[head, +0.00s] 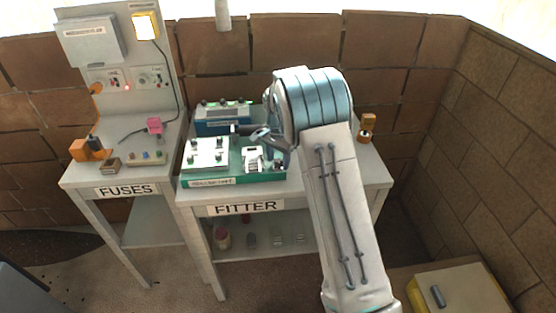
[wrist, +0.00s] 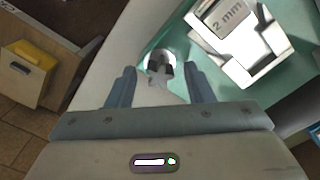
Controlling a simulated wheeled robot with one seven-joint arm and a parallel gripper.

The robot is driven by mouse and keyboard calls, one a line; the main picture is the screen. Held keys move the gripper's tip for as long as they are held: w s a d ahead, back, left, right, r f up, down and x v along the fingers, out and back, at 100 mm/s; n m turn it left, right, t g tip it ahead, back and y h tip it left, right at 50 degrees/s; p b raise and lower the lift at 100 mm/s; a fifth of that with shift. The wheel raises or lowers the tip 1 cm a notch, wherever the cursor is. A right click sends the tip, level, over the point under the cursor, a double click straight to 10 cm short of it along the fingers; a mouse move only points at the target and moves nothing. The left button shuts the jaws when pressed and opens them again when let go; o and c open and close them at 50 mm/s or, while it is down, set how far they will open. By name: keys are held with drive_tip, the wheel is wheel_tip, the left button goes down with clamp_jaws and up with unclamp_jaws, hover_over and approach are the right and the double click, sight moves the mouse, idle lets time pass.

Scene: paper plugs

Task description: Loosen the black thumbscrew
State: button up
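In the wrist view a dark thumbscrew (wrist: 160,68) with a winged head stands on a pale round base near the edge of the green board (wrist: 150,42). My gripper (wrist: 160,72) is open, with one blue-grey finger on either side of it and visible gaps between. I cannot tell how far down the fingers reach on it. A white block labelled "2 mm" (wrist: 232,35) sits beside it at the upper right. In the head view the white block (head: 253,159) is on the green board (head: 232,180) on the FITTER bench. My arm hides part of that area.
A white plate with several knobs (head: 206,153) lies left of the block, and a blue box (head: 222,118) stands behind. The FUSES bench (head: 80,178) adjoins at left. A cabinet (head: 460,295) is at lower right.

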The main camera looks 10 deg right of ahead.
sight(278, 160)
idle(0.4)
drive_tip(key=shift+r+p, duration=1.3)
drive_tip(key=shift+r, duration=0.75)
drive_tip(key=shift+r+p, duration=1.3)
drive_tip(key=shift+r, duration=0.75)
drive_tip(key=shift+f, duration=0.1)
